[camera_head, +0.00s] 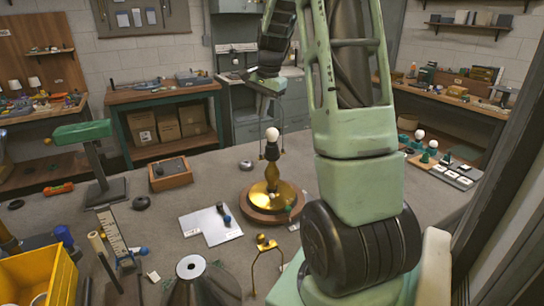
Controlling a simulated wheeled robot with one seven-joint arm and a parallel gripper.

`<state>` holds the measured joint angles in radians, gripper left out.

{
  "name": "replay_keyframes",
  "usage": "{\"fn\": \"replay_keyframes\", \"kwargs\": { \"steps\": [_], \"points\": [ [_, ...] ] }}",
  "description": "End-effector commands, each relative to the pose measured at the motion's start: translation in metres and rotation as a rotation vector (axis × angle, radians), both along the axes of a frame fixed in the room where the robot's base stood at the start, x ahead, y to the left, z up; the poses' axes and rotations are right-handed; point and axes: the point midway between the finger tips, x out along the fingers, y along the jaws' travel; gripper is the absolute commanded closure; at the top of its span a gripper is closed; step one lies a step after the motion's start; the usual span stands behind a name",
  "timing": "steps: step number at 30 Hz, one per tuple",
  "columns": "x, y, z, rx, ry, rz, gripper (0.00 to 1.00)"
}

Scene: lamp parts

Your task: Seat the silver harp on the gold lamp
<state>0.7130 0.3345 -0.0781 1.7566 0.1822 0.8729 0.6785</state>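The gold lamp (272,187) stands upright on a round wooden base near the middle of the table. A white bulb (272,134) sits in its dark socket (271,152). My gripper (268,91) is above the bulb, pointing down, and appears shut on the top of the silver harp (283,124). The harp is a thin wire loop, hard to make out; its two sides hang left and right of the bulb. Its lower ends are near the socket. I cannot tell whether they touch the lamp.
A gold wire harp (267,244) is at the front. A grey cone (190,268) is left of it. A white sheet (211,225) with small dark parts lies left of the lamp. A wooden box (170,174), a green-topped stand (100,160) and a yellow bin (35,277) are farther left.

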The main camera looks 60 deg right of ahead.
Motion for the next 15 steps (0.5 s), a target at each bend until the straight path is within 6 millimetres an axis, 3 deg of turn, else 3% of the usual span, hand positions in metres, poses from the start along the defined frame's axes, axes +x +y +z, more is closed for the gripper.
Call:
{"fn": "replay_keyframes", "kwargs": {
  "steps": [7,10,15],
  "points": [
    [-0.0002,0.0004,-0.0008,0.002,0.001,0.0,1.0],
    [-0.0002,0.0003,-0.0008,0.002,0.001,0.0,0.71],
    [-0.0002,0.0002,-0.0006,0.001,0.001,0.0,0.7]
  ]
}}
